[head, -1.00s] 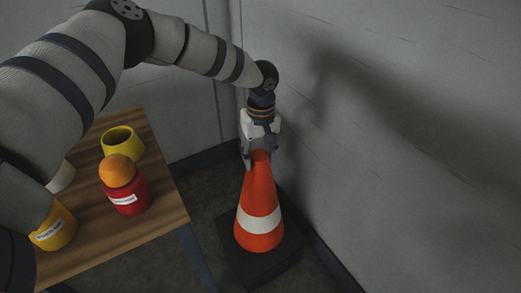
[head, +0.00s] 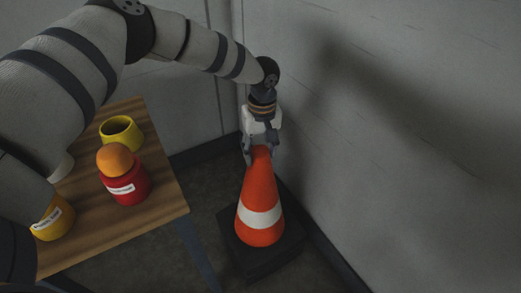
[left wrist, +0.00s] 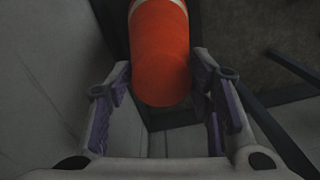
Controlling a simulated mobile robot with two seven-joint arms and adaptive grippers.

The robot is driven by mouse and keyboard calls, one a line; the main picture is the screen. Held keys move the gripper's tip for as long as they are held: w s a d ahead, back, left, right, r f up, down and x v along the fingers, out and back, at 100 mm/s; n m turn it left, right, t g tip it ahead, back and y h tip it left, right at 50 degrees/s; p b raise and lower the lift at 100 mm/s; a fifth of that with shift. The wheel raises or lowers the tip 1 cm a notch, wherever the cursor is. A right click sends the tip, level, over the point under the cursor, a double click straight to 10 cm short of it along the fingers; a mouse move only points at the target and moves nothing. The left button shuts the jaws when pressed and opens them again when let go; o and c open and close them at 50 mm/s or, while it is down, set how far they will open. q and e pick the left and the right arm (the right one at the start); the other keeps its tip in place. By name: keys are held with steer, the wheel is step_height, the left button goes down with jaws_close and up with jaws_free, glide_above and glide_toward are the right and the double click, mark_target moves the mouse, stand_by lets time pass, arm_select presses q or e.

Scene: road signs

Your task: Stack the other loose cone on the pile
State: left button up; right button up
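An orange traffic cone (head: 260,190) with a white band and a black square base (head: 294,258) stands upright on the floor by the wall. My left gripper (head: 261,162) points down over its top, with one finger on each side. In the left wrist view the cone's blunt top (left wrist: 162,85) sits between the open fingers of the left gripper (left wrist: 160,75), with narrow dark gaps beside it. I cannot make out any second cone or separate pile. My right gripper is out of view.
A wooden table (head: 150,225) stands left of the cone. On it are a yellow cup (head: 121,134), a red jar (head: 128,187) with an orange ball (head: 115,158) on top, and a yellow labelled container (head: 52,222). Grey walls close in behind and to the right.

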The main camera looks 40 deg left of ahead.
arm_select(q)
steer(key=o, duration=0.3)
steer(key=shift+o, duration=0.2)
step_height(320, 180, up, 12)
steer(key=shift+d, duration=0.15)
stand_by(0.4)
